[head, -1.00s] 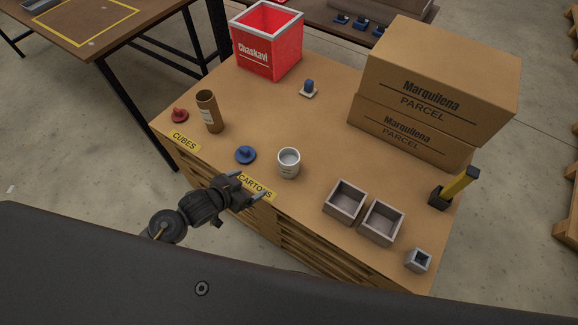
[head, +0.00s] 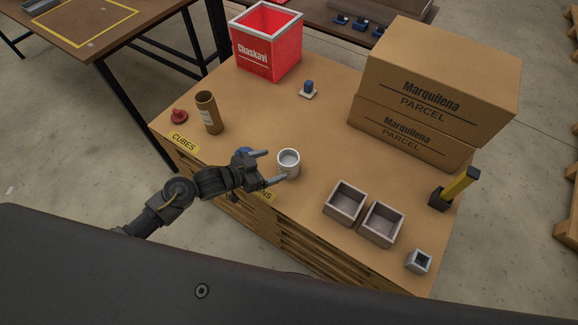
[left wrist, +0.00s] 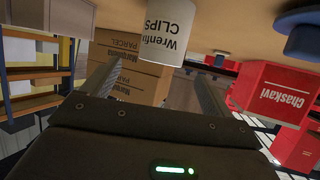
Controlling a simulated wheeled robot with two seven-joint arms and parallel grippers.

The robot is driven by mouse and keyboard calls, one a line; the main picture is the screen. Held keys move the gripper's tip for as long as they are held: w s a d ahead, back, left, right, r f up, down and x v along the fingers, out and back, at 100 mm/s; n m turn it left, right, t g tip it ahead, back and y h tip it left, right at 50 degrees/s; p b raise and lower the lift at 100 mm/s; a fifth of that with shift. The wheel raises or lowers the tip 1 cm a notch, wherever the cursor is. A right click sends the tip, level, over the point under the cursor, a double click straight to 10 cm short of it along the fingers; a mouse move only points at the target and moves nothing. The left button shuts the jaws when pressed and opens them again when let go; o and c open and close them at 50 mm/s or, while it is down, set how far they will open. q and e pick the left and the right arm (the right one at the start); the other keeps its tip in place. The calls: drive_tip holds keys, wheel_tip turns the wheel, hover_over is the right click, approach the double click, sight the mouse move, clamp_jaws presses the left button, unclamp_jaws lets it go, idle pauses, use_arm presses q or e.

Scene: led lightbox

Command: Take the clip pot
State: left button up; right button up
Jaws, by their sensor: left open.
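The clip pot (head: 289,163) is a white cup-shaped pot standing upright on the brown workbench. In the left wrist view the pot (left wrist: 165,35) appears upside down, with the word CLIPS on its side. My left gripper (head: 271,168) is open at the pot's left side, its two fingers pointing toward it. In the left wrist view the pot lies between and beyond the two fingers; I cannot tell whether they touch it. My right gripper is not in view.
A blue knobbed object (head: 243,152) is partly hidden behind my left gripper. Two open trays (head: 345,202) are to the right. Parcel boxes (head: 430,85) and a red bin (head: 266,45) stand behind.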

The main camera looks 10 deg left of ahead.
sight(296, 157)
use_arm(q)
drive_tip(key=shift+x, duration=2.8)
drive_tip(key=shift+w, duration=0.1)
drive_tip(key=c, duration=1.6)
drive_tip(key=shift+r, duration=0.1)
drive_tip(key=shift+c, duration=1.1)
